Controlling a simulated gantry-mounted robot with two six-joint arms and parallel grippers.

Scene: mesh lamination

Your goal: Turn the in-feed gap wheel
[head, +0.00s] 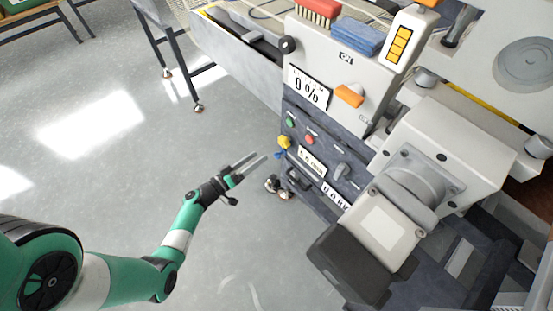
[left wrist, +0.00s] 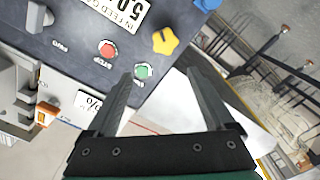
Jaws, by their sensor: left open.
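A yellow star-shaped knob (head: 284,142) sits on the left edge of the machine's dark panel. It also shows in the left wrist view (left wrist: 166,41), beside a white display plate (left wrist: 122,8) marked "IN-FEED GA…" and 5.0. A blue knob (head: 280,154) sits just below the yellow one in the head view, and partly shows at the top of the left wrist view (left wrist: 207,3). I cannot tell for sure which knob is the in-feed gap wheel. My left gripper (head: 257,160) is open and empty, left of the knobs and apart from them. My right gripper is not in view.
A green button (left wrist: 143,71) and a red stop button (left wrist: 107,49) sit close to the yellow knob. A grey selector (head: 341,171) and an orange knob (head: 349,96) are further right. Open floor (head: 130,160) lies left of the machine.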

